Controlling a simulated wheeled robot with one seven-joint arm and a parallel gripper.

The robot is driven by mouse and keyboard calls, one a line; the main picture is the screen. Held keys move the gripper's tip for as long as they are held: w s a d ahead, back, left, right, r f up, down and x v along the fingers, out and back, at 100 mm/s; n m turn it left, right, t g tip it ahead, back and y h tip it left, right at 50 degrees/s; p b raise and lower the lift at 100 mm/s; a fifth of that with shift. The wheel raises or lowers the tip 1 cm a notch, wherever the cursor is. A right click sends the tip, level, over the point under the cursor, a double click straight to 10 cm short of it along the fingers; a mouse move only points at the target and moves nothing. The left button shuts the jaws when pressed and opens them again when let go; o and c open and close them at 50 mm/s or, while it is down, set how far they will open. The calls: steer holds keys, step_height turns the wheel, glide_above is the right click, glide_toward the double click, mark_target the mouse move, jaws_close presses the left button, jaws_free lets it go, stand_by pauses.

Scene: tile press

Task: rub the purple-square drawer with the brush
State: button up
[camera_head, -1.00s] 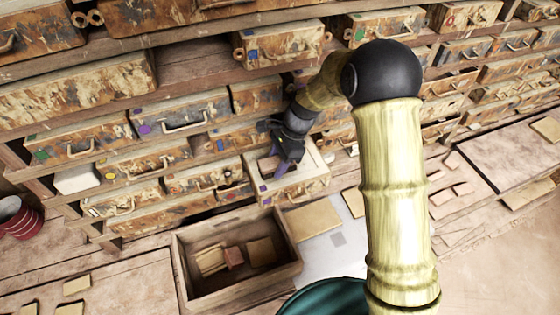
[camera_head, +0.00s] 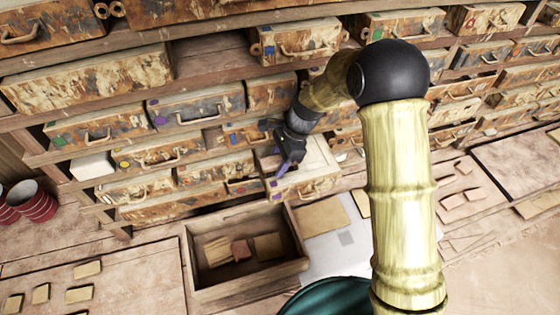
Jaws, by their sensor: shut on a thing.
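My gripper (camera_head: 287,150) is black and points down over a pulled-out pale drawer (camera_head: 318,186) in the middle of the shelf wall. It is shut on a slim purple thing, which looks like the brush (camera_head: 284,170). The brush hangs tilted at the drawer's front left; I cannot tell whether it touches. A small purple mark shows at the left of this drawer's front, partly behind the brush, and its shape is too small to be sure of. The grey-brown drawer (camera_head: 196,106) up to the left also has purple marks.
An open wooden box (camera_head: 190,262) with several blocks stands below the drawer. Tan tiles (camera_head: 322,217) and a pale sheet lie right of it. Stacked red pots (camera_head: 32,204) stand at the far left. Closed drawers surround the open one.

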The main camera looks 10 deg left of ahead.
steer(key=shift+w+a, duration=0.35)
steer(key=shift+w, duration=0.15)
steer(key=shift+d, duration=0.1)
steer(key=shift+w+d+f+p, duration=0.2)
steer(key=shift+w+d, duration=0.2)
steer(key=shift+d, duration=0.3)
steer(key=shift+w+d+f+p, duration=0.1)
steer(key=shift+w+d+p, duration=0.2)
steer(key=shift+d, duration=0.35)
steer(key=shift+w+d, duration=0.1)
steer(key=shift+w+d+r, duration=0.1)
steer(key=shift+w+d, duration=0.3)
steer(key=shift+d, duration=0.3)
steer(key=shift+w+d, duration=0.4)
steer(key=shift+d, duration=0.3)
steer(key=shift+w+d, duration=0.1)
steer(key=shift+d, duration=0.15)
steer(key=shift+a, duration=0.35)
steer(key=shift+d+r, duration=0.1)
